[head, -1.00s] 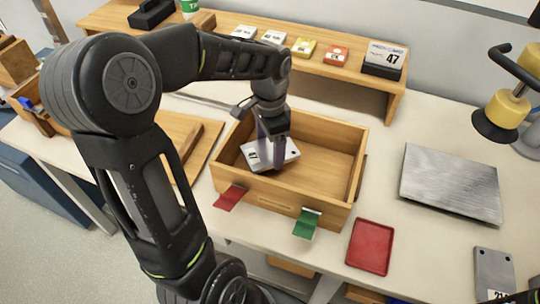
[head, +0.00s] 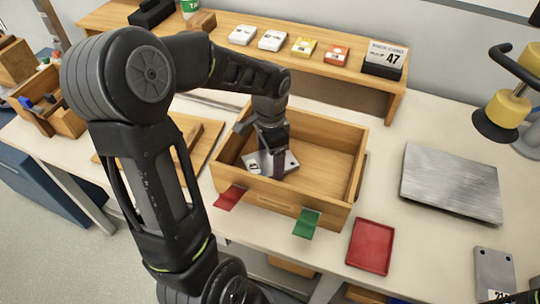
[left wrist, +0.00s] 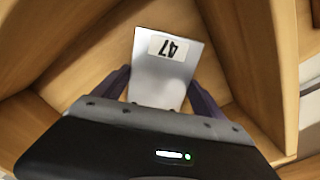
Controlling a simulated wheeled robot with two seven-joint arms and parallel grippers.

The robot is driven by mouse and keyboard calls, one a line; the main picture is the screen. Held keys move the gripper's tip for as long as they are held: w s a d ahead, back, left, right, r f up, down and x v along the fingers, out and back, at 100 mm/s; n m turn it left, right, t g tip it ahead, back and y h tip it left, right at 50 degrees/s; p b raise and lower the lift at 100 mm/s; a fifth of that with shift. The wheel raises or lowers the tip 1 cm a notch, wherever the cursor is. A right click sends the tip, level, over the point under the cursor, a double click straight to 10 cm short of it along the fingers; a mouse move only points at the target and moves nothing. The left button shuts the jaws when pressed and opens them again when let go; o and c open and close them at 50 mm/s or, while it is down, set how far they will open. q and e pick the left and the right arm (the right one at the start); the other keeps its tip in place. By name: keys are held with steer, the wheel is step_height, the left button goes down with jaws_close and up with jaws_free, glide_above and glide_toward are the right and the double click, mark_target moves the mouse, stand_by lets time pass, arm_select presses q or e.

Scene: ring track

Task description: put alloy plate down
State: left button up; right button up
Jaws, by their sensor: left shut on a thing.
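The alloy plate (head: 287,163) is a light grey metal plate with small holes and a white label; the left wrist view shows the plate (left wrist: 160,85) with its label reading 47. My left gripper (head: 268,170) is shut on the plate, one finger on each side, inside the left part of the wooden box (head: 335,172). The plate is low in the box, near its floor; I cannot tell whether it touches. My arm hides part of the plate. At the lower right corner, a dark piece of my right arm shows, but its gripper does not.
A red tray (head: 370,246), a large metal slab (head: 450,182) and another plate (head: 494,273) lie to the right. A shelf with a 47 card (head: 386,57) stands behind. The box's right half is empty.

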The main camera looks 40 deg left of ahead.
mark_target(270, 161)
arm_select(q)
steer(key=o, duration=1.9)
step_height(270, 161, up, 12)
steer(key=shift+r, duration=0.1)
